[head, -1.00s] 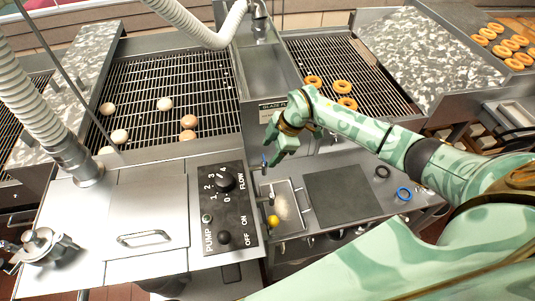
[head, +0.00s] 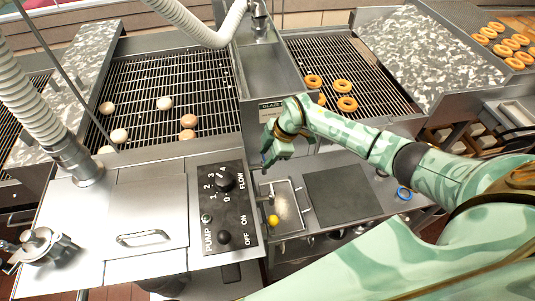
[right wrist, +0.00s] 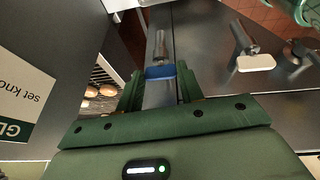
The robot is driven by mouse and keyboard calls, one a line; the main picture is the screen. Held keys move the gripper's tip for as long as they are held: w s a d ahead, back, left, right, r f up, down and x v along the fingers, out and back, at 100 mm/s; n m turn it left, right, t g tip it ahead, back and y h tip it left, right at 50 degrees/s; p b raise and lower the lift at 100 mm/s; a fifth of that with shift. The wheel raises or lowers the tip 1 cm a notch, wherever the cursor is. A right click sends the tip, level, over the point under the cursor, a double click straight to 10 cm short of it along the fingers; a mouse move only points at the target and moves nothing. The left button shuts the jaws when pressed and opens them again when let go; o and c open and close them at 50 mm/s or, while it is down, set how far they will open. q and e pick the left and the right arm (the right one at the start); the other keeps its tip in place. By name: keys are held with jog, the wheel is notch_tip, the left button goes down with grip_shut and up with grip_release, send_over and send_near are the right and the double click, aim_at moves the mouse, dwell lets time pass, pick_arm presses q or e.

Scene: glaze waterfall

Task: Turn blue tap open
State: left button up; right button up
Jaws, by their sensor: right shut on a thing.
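The blue tap handle (right wrist: 160,71) shows in the right wrist view, between the two green fingers of my right gripper (right wrist: 160,86). It sits at the end of a metal stem. In the head view my right gripper (head: 268,162) reaches down over the tap below the glazing trough, and its fingers cover most of the blue handle. The gripper is shut on the handle. My left gripper is out of view.
A tap with a pale handle (right wrist: 256,62) stands to the right in the right wrist view. The pump panel (head: 228,210) is left of my gripper in the head view.

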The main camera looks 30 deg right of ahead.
jog(key=shift+w+a+n+g+h+b, duration=0.2)
jog(key=shift+n+g+b, duration=1.05)
jog(key=shift+n, duration=1.35)
jog(key=shift+w+d+n+g+h+b, duration=0.2)
jog(key=shift+n+g+b, duration=0.4)
jog(key=shift+n+b, duration=1.6)
jog(key=shift+w+a+n+g+h+b, duration=0.25)
jog(key=shift+n+g+b, duration=0.75)
jog(key=shift+n, duration=2)
jog(key=shift+w+d+r, duration=0.1)
jog(key=o, duration=1)
